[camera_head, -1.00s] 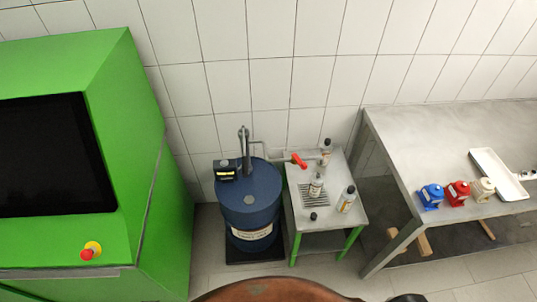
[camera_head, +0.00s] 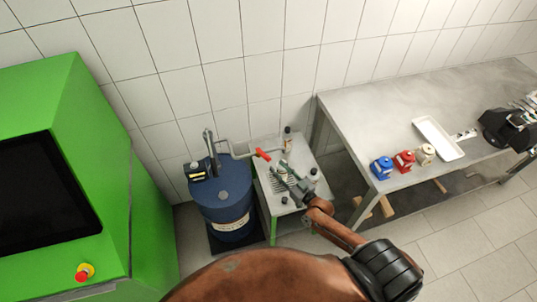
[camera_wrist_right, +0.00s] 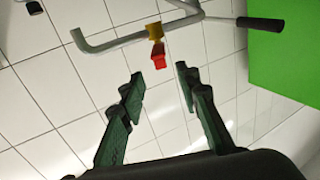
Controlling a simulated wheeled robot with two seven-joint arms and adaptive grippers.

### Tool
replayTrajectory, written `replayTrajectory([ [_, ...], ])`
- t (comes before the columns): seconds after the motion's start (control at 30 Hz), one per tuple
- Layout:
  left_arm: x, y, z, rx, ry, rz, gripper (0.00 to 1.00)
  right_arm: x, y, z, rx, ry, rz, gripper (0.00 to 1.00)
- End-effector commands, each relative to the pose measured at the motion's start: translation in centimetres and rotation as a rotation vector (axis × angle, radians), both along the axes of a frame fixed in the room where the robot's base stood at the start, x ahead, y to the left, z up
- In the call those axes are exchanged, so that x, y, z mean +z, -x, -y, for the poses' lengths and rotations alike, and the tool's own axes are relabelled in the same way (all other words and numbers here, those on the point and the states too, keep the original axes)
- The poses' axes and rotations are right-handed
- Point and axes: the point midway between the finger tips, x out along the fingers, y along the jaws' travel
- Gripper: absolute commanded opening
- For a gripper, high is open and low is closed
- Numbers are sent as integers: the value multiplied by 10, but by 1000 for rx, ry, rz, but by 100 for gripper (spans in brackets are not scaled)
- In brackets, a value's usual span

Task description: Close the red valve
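The red valve handle (camera_head: 263,154) sits on a grey pipe (camera_head: 238,153) running from the blue drum's pump to above the small green-legged table. In the right wrist view the red handle (camera_wrist_right: 158,56) with its yellow fitting (camera_wrist_right: 154,32) shows just beyond and between my fingertips. My right gripper (camera_head: 282,170) reaches over the small table, just right of and below the handle. Its fingers (camera_wrist_right: 158,82) are spread, with nothing between them. Contact with the handle is not visible. My left gripper is not in view.
Bottles (camera_head: 287,138) stand on the small table (camera_head: 262,200) near my right gripper. The blue drum (camera_head: 222,200) is left of it, and the green machine (camera_head: 100,150) is further left. The metal bench (camera_head: 380,105) at right holds blue, red and cream items and a white tray (camera_head: 430,125).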

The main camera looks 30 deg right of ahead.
Motion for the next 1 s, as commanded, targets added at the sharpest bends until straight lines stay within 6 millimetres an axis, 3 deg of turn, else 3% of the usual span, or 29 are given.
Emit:
replayTrajectory([
  [0.13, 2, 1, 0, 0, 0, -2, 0, 8, -15, -3, 2, -6, 12, 30],
  [0.5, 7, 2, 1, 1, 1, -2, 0, 5, -67, -11, 1, -4, 9, 30],
  [0.9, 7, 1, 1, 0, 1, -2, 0, 5, -77, -12, 1, -4, 8, 30],
  [1.0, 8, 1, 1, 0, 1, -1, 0, 5, -77, -12, 1, -4, 7, 25],
])
